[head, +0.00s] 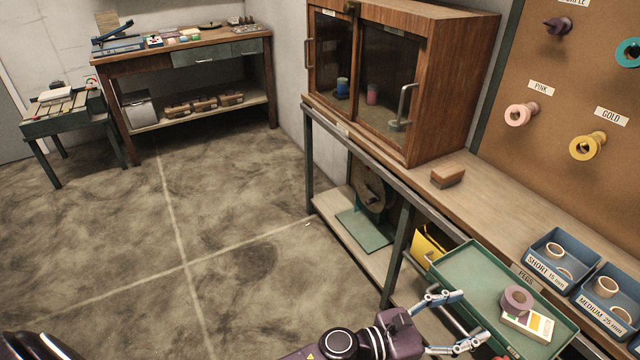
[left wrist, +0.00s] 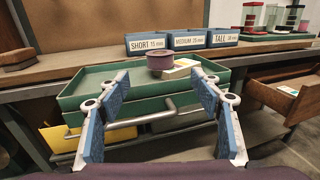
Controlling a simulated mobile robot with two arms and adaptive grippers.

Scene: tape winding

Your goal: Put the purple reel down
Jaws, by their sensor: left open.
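The reel (left wrist: 160,61) also shows in the left wrist view, beyond my fingers. My left gripper (head: 468,318) is open and empty, with its blue-padded fingers spread at the near side of the tray, apart from the reel. In the left wrist view the gripper (left wrist: 158,86) frames the tray front. My right gripper is not in view.
Blue bins marked SHORT (head: 556,264) and MEDIUM (head: 612,300) stand behind the tray. A wooden block (head: 447,175) and a glass-door cabinet (head: 390,75) are farther along the bench. A pegboard (head: 545,75) holds colored reels. The floor at left is clear.

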